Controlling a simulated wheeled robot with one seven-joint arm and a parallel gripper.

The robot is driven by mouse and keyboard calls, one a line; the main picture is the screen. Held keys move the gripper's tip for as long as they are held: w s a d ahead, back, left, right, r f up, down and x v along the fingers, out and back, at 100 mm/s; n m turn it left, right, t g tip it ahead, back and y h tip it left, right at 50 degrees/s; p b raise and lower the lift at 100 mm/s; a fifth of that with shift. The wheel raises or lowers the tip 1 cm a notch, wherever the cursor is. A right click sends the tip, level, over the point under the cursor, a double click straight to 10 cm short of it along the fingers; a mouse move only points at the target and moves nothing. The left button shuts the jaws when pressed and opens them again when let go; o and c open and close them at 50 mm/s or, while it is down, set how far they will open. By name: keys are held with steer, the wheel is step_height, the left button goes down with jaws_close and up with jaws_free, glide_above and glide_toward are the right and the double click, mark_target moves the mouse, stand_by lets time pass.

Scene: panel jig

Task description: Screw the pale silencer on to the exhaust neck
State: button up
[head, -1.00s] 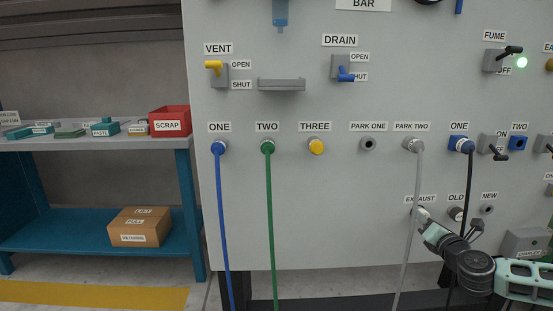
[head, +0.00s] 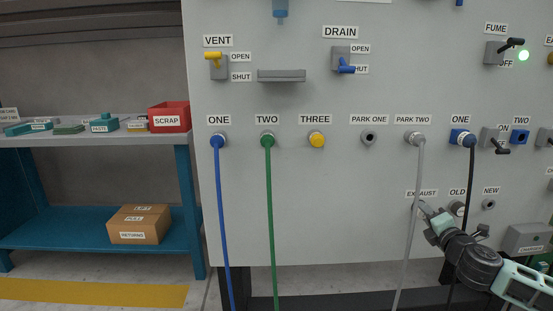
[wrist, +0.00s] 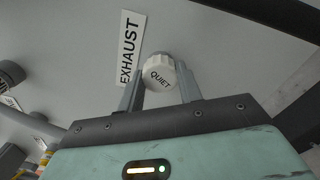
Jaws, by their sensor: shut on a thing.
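The silencer is up against the grey panel, beside the EXHAUST label (wrist: 130,48). The exhaust neck is hidden behind it, so I cannot tell how far the thread is engaged. In the head view my gripper (head: 424,210) is at the panel just below the EXHAUST label (head: 421,193), and the silencer is mostly hidden there.
A grey hose (head: 409,230) hangs from PARK TWO close to the left of my gripper. The OLD fitting (head: 457,208) and NEW fitting (head: 488,204) are to the right. A black hose (head: 470,180) hangs from the blue ONE socket behind my arm. Lower panel left is clear between hoses.

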steer(key=o, duration=1.3)
steer(key=s, duration=0.9)
steer(key=shift+d, duration=0.15)
